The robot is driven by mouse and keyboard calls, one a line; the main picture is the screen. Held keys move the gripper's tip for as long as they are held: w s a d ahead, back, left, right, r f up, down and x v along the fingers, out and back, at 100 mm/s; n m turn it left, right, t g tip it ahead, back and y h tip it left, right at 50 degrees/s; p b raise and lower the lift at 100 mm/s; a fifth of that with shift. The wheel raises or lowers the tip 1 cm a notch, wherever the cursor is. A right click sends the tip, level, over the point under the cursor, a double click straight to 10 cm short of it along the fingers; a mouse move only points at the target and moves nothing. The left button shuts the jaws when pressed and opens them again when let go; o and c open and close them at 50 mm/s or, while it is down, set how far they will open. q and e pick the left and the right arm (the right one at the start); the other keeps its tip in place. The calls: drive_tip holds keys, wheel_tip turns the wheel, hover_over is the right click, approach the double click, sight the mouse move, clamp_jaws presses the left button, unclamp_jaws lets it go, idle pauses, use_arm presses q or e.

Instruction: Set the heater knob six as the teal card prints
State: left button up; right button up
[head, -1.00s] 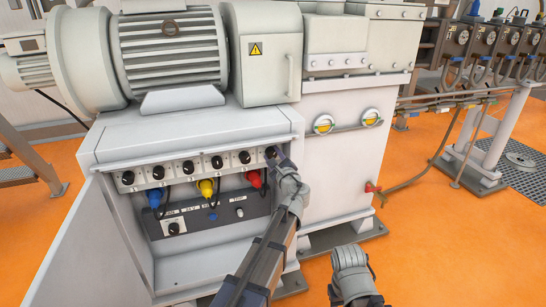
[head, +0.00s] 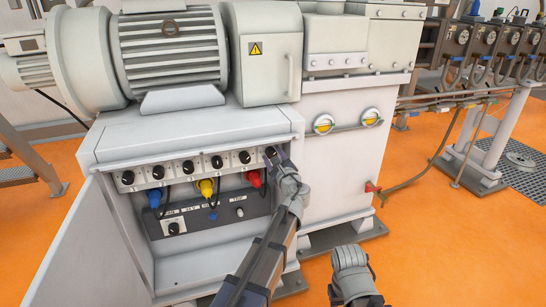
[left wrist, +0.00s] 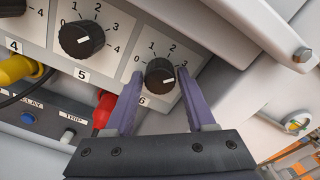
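Heater knob six (left wrist: 160,77) is a round black knob with a white mark, above the printed 6 on a white plate in the left wrist view. It also shows at the right end of the knob row in the head view (head: 270,152). My left gripper (left wrist: 160,73) has its two purple fingers on either side of the knob. They appear apart, with a narrow gap to the knob on each side. The mark seems to point right; its exact number is hard to read. No teal card shows in either view. My right gripper's fingers are not visible.
Knob five (left wrist: 82,39) sits just left of knob six. Red (head: 254,179), yellow (head: 206,188) and blue (head: 154,198) plugs with cables hang below the row. A dark lower panel (head: 190,217) has small controls. The cabinet's right side wall is close to knob six.

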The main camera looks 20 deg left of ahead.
use_arm(q)
drive_tip(key=shift+o, duration=1.2)
drive_tip(key=v, duration=0.7)
drive_tip(key=shift+s+d, duration=0.25)
drive_tip(key=shift+s, duration=0.1)
